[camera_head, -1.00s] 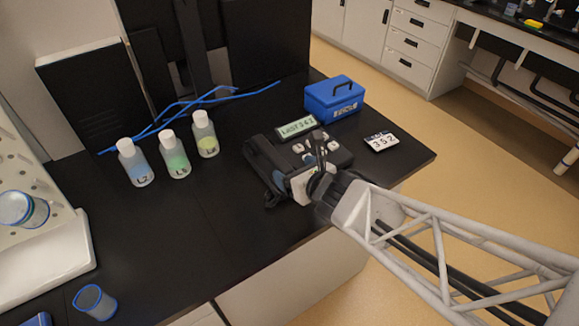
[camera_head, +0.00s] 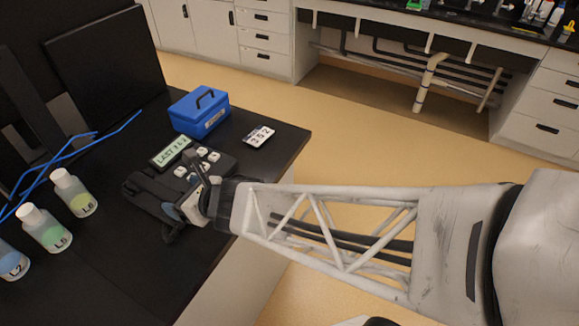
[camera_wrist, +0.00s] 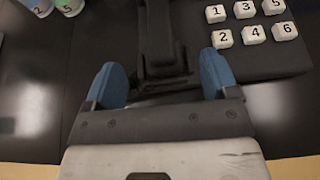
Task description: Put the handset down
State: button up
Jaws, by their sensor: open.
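The black handset (camera_head: 150,193) lies at the left side of the black phone base (camera_head: 212,163); I cannot tell whether it is fully seated. In the wrist view, the handset (camera_wrist: 162,35) runs up from between the two blue fingertips of my gripper (camera_wrist: 166,82). The fingers are spread, with a gap on each side of it. In the head view, my gripper (camera_head: 184,206) is low at the near end of the handset. The phone's white number keys (camera_wrist: 243,10) are to the right in the wrist view. Its display (camera_head: 171,151) stands behind the keys.
A blue box (camera_head: 199,112) and a small number card (camera_head: 258,136) are behind and right of the phone. Capped bottles (camera_head: 75,193) stand to the left. Blue cables (camera_head: 110,133) lie at the back left. The black bench top ends just right of the phone.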

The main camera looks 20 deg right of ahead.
jog(key=d+r+m+h, duration=0.4)
jog(key=d+m, duration=0.5)
jog(key=m, duration=0.2)
jog(key=d+r+m+h, duration=0.45)
jog(key=d+m, duration=0.35)
jog(key=m, duration=0.2)
jog(key=s+d+r+m+g, duration=0.2)
jog(key=s+d+m, duration=0.3)
jog(key=m, duration=0.7)
jog(key=s+d+r+m+g, duration=0.3)
jog(key=s+m, duration=0.5)
jog(key=m, duration=0.4)
jog(key=shift+d+r+g+h, duration=0.15)
jog(key=shift+d+g+h, duration=0.3)
jog(key=shift+d+g, duration=0.5)
jog(key=shift+c, duration=1.3)
